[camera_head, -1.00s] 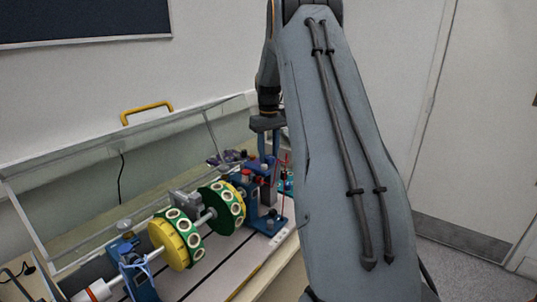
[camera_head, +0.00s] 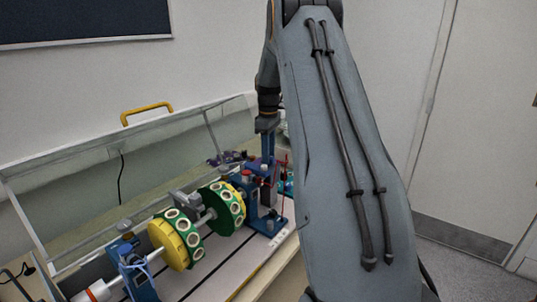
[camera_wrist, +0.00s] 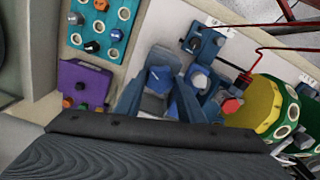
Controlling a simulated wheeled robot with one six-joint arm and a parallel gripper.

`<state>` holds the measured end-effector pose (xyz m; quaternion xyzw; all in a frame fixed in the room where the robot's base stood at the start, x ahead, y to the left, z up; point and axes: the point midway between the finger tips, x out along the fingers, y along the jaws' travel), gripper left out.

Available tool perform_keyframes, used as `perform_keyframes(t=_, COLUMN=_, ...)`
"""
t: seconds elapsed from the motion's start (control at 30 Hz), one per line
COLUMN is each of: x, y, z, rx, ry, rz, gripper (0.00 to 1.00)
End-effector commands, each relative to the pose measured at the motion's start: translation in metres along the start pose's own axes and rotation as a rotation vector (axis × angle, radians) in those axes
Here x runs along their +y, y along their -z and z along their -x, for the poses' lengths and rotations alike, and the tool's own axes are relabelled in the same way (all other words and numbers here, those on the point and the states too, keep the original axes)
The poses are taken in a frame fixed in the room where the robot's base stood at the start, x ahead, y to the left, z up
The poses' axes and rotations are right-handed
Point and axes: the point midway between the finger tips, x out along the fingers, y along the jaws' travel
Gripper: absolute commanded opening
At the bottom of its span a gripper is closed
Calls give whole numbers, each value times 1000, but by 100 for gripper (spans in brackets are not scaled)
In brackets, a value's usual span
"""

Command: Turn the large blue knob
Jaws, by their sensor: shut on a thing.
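The large blue knob (camera_wrist: 160,77) shows in the wrist view between the two blue fingers of my gripper (camera_wrist: 158,88), which is shut on it. The lower part of the knob is hidden by the gripper. In the head view my gripper (camera_head: 267,146) points down over the blue stand at the far end of the shaft rig. The knob cannot be made out there.
Green and yellow discs (camera_head: 222,207) on a shaft stand left of my gripper. A teal panel (camera_wrist: 103,27) with several knobs and a purple box (camera_wrist: 83,83) lie left in the wrist view. Red wires (camera_wrist: 245,47) run at the right. A clear raised cover (camera_head: 75,205) stands behind the rig.

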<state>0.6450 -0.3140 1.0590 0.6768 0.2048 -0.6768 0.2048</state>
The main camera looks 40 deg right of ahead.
Motion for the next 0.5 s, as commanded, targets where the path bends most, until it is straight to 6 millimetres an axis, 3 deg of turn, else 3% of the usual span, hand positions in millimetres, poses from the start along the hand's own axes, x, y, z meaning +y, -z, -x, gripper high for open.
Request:
perform_keyframes(t=0.43, x=0, y=0, z=1, rx=1, ry=0, rz=10, gripper=12)
perform_keyframes(t=0.47, x=0, y=0, z=1, rx=1, ry=0, rz=10, gripper=36)
perform_keyframes(t=0.5, x=0, y=0, z=1, rx=1, ry=0, rz=10, gripper=43)
